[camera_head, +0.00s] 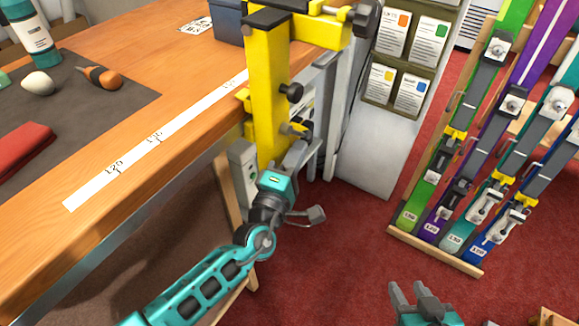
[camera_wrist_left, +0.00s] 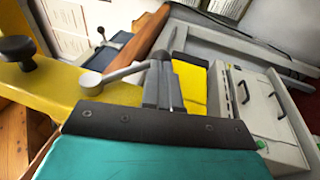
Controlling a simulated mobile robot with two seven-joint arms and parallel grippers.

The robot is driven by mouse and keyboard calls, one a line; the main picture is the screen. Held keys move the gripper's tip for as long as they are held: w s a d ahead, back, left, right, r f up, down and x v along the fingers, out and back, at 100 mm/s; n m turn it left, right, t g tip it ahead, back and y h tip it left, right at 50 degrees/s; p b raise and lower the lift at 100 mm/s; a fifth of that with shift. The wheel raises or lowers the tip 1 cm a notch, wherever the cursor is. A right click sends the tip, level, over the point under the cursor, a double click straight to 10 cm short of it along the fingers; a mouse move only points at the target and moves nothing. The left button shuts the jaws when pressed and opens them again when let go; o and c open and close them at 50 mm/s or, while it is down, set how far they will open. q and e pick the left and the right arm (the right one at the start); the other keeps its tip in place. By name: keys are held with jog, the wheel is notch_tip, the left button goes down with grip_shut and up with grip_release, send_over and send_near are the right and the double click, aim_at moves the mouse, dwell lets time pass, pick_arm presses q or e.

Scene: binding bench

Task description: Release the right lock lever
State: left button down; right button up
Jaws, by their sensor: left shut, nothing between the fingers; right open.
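A yellow metal fixture (camera_head: 268,90) stands at the bench's right edge; it also shows in the left wrist view (camera_wrist_left: 55,92). A grey lever (camera_wrist_left: 118,73) with a round pivot sits on its yellow face, and its outer end reaches the fingers of my left gripper (camera_wrist_left: 163,85). I cannot tell whether they touch. In the head view the gripper (camera_head: 300,152) is beside the fixture's lower part, shut with nothing between its fingers, and largely hides the lever. My right gripper (camera_head: 411,294) is open and empty, low in the head view, away from the fixture.
A dark knob (camera_head: 291,92) sticks out of the fixture above my left gripper. The wooden bench (camera_head: 160,190) carries a white scale strip (camera_head: 150,140). A grey cabinet (camera_head: 365,150) stands behind. Skis (camera_head: 470,150) lean in a rack at right. Red floor lies between.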

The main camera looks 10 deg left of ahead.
pick_arm(q)
jog(key=shift+w, duration=0.2)
jog(key=shift+w+d+r, duration=0.1)
jog(key=shift+w+d, duration=0.05)
jog(key=shift+w, duration=0.2)
